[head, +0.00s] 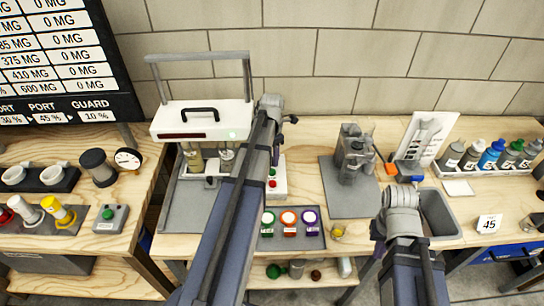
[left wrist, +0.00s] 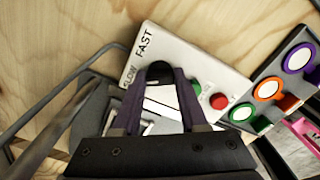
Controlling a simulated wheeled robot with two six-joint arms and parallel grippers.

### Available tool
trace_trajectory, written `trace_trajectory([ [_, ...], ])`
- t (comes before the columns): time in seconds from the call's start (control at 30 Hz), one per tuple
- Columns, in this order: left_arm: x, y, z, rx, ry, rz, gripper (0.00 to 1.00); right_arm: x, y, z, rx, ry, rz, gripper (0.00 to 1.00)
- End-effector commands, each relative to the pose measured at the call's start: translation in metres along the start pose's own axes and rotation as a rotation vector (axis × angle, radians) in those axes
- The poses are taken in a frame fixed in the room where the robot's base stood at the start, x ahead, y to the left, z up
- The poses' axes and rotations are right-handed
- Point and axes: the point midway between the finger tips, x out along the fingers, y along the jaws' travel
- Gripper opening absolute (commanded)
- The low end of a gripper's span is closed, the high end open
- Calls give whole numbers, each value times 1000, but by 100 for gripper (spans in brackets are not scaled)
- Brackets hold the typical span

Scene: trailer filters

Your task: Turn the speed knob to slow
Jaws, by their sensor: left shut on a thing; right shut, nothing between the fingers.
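The speed knob (left wrist: 159,71) is a round black knob on a light control box (left wrist: 190,62), seen in the left wrist view. The words SLOW and FAST are printed beside it. My left gripper (left wrist: 160,82) has its two dark fingers around the knob and is shut on it. The knob's pointer is hidden, so I cannot tell its setting.
A green button (left wrist: 195,88) and a red button (left wrist: 218,101) sit on the same box close to the fingers. A tray (head: 285,240) with green, orange and purple-topped items stands just in front. A grey-and-white machine (head: 206,120) with a raised handle stands to the left.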

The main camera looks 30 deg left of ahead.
Motion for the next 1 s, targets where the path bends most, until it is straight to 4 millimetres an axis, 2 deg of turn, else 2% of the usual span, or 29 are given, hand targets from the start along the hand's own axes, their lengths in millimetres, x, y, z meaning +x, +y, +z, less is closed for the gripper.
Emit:
trace_trajectory([
  [0.33, 0, 0, 0, -131, 0, 0, 0, 0, 0, 0, 0, 0, 0, 0],
  [0.9, 0, 0, 0, -156, 0, 0, 0, 0, 0, 0, 0, 0, 0, 0],
  [0.93, 0, 0, 0, -156, 0, 0, 46, 0, 0, 0, 0, 0, 0, 0],
  [1.0, 0, 0, 0, -156, 0, 0, 54, 0, 0, 0, 0, 0, 0, 0],
])
